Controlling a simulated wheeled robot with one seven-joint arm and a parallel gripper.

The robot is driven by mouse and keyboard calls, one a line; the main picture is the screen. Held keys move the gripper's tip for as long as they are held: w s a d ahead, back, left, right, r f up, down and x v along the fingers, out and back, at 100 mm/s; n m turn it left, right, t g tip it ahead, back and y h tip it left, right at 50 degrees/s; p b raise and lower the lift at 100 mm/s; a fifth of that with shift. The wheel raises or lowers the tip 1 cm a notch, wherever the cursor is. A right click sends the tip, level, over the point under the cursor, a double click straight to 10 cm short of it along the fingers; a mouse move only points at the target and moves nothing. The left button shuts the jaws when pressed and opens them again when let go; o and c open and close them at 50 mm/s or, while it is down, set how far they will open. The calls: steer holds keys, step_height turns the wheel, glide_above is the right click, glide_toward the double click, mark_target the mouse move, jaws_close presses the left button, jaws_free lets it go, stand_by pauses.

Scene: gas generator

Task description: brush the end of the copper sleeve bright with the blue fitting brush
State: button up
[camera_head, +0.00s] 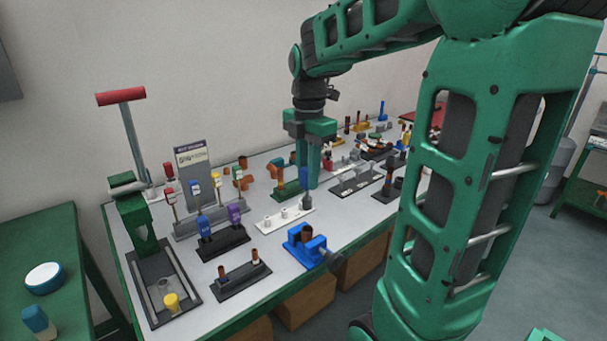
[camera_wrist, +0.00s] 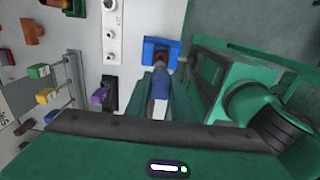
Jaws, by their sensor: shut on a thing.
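My gripper (camera_head: 309,182) is shut on a blue-handled tool (camera_head: 302,154), which looks like the fitting brush, held upright above the bench. In the wrist view the tool (camera_wrist: 160,88) shows between my gripper's fingers (camera_wrist: 160,105), blue with a pale part. A copper sleeve (camera_head: 307,234) stands upright in a blue vise (camera_head: 296,253) near the bench's front edge. In the head view my gripper is behind and above the sleeve, apart from it. In the wrist view the vise (camera_wrist: 150,47) lies just beyond the tool, which partly covers the sleeve. The brush's working end is not clear.
A dark stand with blue and purple pieces (camera_head: 220,240) and a dark block with copper pieces (camera_head: 240,279) lie further left. A grey rack (camera_head: 352,183) is to the right. Bare bench lies between them.

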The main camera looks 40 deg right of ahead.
mark_target(308, 198)
steer(key=shift+f, duration=0.15)
steer(key=shift+s+f, duration=0.1)
steer(key=shift+f, duration=2.55)
steer(key=shift+f, duration=1.65)
steer(key=shift+d, duration=0.1)
steer(key=n, duration=0.7)
steer(key=m, duration=1.4)
steer(key=n, duration=0.7)
